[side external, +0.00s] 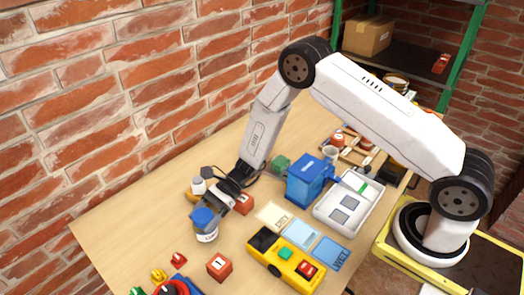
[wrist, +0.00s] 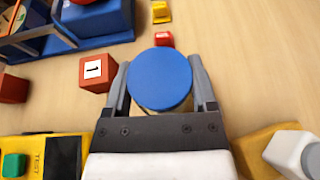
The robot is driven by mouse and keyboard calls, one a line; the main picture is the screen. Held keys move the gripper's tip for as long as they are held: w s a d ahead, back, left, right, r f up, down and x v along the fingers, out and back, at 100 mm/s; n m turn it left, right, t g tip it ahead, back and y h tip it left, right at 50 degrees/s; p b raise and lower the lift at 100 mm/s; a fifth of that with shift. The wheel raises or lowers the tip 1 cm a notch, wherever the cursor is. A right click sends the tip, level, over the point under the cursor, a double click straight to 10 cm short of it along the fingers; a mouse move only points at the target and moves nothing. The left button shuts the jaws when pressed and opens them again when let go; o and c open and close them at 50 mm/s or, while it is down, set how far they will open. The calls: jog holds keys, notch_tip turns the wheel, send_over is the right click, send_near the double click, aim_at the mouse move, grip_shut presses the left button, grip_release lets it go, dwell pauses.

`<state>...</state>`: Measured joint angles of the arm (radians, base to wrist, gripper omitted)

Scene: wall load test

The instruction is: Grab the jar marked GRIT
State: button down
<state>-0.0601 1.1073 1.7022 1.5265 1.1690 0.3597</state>
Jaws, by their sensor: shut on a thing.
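A white jar with a blue lid (side external: 206,221) is between the fingers of my gripper (side external: 214,203), near the table's left edge. From above in the wrist view, its round blue lid (wrist: 160,79) fills the gap between the two fingers of my gripper (wrist: 161,92). The gripper is shut on this jar. The jar looks upright. The writing on its label is too small to read, and I cannot tell whether its base touches the table. A second white-topped container (side external: 198,186) stands behind the gripper, its label not readable.
A red cube marked 1 (wrist: 97,72) sits left of the jar in the wrist view. A yellow tester (side external: 286,258), flat cards (side external: 301,234), a blue box (side external: 305,181) and a white tray (side external: 349,203) stand to the right. A brick wall (side external: 110,90) runs behind the table.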

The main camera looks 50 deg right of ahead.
jog(key=s+d+r, duration=0.2)
jog(key=s+r, duration=0.3)
jog(key=s, duration=0.1)
jog(key=s+d+r, duration=0.2)
jog(key=s+r, duration=0.4)
jog(key=s, duration=0.1)
jog(key=shift+d+r, duration=0.2)
jog(key=shift+d, duration=0.1)
jog(key=shift+s, duration=0.1)
dwell(0.4)
